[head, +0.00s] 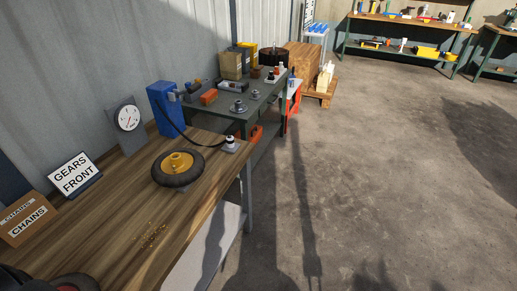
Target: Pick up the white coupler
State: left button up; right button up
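A small white fitting with dark parts (231,145), which looks like the white coupler, sits near the far right corner of the wooden workbench (122,226). A black hose (182,132) curves from the blue box (164,108) toward it. The fitting is too small to make out in detail. Neither of my grippers shows in the head view, and nothing is seen holding the fitting.
A black wheel with a yellow hub (178,163) lies in front of the fitting. A dial gauge (128,118), a "GEARS FRONT" sign (74,176) and a "CHAINS" box (27,219) line the wall side. A cluttered green table (240,118) stands beyond. Open floor (390,200) lies right.

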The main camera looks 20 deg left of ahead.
aim_at(230, 141)
jog(key=z, duration=0.15)
jog(key=k, duration=0.3)
jog(key=z, duration=0.95)
jog(key=i, duration=2)
jog(key=u, duration=1.45)
jog(key=i, duration=0.6)
jog(key=u, duration=0.65)
